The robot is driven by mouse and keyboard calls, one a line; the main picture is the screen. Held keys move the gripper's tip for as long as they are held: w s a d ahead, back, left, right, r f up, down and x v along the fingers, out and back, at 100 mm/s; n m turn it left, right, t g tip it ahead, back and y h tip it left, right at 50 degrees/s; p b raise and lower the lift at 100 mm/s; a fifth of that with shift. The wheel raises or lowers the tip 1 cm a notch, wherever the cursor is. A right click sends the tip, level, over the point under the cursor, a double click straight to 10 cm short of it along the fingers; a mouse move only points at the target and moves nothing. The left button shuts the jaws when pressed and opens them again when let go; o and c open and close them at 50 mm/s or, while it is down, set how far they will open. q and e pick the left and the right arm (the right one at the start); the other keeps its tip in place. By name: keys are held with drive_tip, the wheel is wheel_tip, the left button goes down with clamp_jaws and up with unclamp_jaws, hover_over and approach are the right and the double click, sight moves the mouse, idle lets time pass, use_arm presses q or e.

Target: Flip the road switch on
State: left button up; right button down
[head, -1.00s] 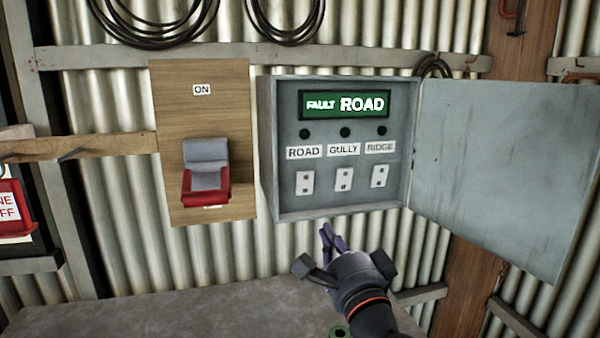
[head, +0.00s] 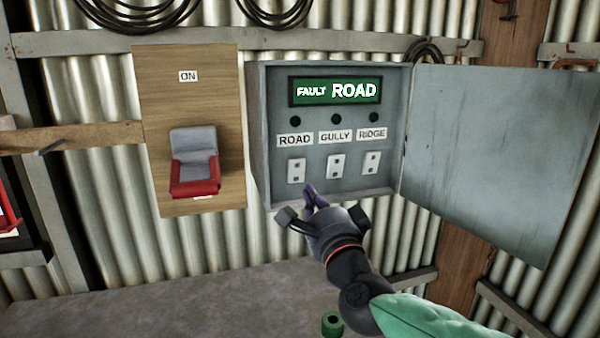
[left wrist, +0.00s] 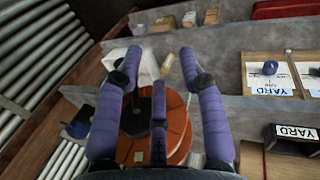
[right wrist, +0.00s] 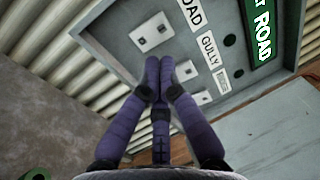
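The road switch (head: 296,171) is a pale plate with dark marks under the ROAD label (head: 295,140), at the left of the grey box's row. It also shows in the right wrist view (right wrist: 152,31). My right gripper (head: 312,190) is at the box's lower edge, just below and right of the road switch. Its purple fingers (right wrist: 158,63) are together and hold nothing; I cannot tell whether they touch the box. A green display (head: 335,91) reads FAULT ROAD. My left gripper (left wrist: 161,56) shows only in the left wrist view, with its fingers apart and empty.
The gully switch (head: 336,166) and ridge switch (head: 372,163) sit right of the road switch. The box door (head: 500,150) stands open to the right. A red-and-grey lever switch (head: 194,165) is on a wooden board to the left. A grey bench (head: 180,305) lies below.

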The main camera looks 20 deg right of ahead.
sight(297, 166)
drive_tip(key=p+x, duration=0.1)
drive_tip(key=x, duration=0.7)
drive_tip(key=shift+w+p, duration=0.2)
drive_tip(key=shift+p, duration=0.1)
drive_tip(key=r+g+p, duration=0.1)
drive_tip(key=p, duration=0.2)
drive_tip(key=shift+w+p, duration=0.3)
drive_tip(key=shift+p, duration=0.1)
drive_tip(key=shift+f+b, duration=0.35)
drive_tip(key=shift+d, duration=0.1)
